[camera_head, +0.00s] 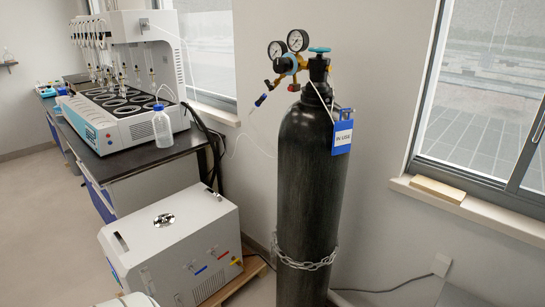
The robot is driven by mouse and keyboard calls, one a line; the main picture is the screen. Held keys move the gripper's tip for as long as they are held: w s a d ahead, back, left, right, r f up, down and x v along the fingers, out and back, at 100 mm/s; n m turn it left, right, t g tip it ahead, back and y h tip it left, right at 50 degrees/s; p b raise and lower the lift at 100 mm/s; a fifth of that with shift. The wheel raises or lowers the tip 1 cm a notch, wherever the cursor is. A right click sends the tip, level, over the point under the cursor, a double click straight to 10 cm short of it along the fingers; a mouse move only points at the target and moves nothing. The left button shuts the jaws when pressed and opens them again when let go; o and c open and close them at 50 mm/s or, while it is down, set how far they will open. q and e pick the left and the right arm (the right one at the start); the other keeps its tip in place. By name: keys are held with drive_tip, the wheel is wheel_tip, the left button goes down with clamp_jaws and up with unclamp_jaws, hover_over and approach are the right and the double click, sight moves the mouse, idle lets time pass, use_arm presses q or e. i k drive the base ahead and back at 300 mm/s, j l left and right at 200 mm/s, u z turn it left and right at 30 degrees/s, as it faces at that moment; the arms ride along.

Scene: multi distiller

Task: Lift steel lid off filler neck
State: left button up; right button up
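The unit's front has small fittings and red, blue and yellow marks. Nothing is touching the lid.
A tall black gas cylinder (305,190) with gauges and a chain stands right of the unit. A dark-topped bench (150,158) behind carries a multi-position distiller (118,125) and a blue-capped bottle (162,128). The space above the lid is clear.

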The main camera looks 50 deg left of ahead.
sight(166, 219)
drive_tip(key=u, duration=2.4)
drive_tip(key=i+j, duration=0.45)
drive_tip(key=i+j+z, duration=0.15)
drive_tip(key=i+j, duration=0.3)
drive_tip(key=j, duration=0.1)
